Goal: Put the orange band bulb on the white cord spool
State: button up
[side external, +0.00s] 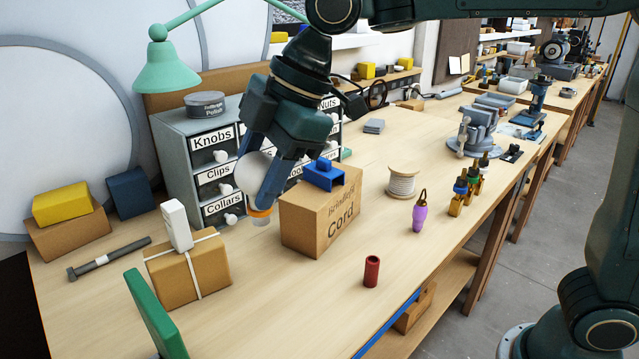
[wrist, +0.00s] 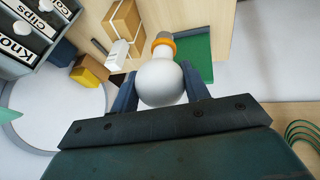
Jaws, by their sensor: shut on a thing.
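The orange band bulb (side external: 251,168) is a white globe with an orange collar and a pale base pointing down. My gripper (side external: 268,190) is shut on its globe, above the table, just left of the cardboard Cord box. In the wrist view the bulb (wrist: 162,84) sits between the two blue fingers of my gripper (wrist: 160,90). The white cord spool (side external: 402,182) stands upright on the table, to the right of the box and well apart from the bulb. Nothing is seen on top of the spool. The spool is not in the wrist view.
The Cord box (side external: 322,218) with a blue block (side external: 324,175) on it stands between bulb and spool. A purple pendant piece (side external: 419,214) and a red tube (side external: 371,271) stand nearby. Labelled drawers (side external: 212,150) are behind. A strapped box (side external: 188,272) is left.

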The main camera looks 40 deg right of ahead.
jog(key=w+d+r+m+t+h, duration=0.15)
jog(key=w+d+m, duration=0.25)
jog(key=w+d, duration=0.45)
notch_tip(320, 180, up, 7)
jog(key=m+h, duration=0.4)
jog(key=m, duration=0.8)
send_over(405, 166)
notch_tip(405, 166, down, 16)
jog(key=shift+a, duration=0.1)
jog(key=shift+f, duration=2.15)
jog(key=shift+f, duration=0.15)
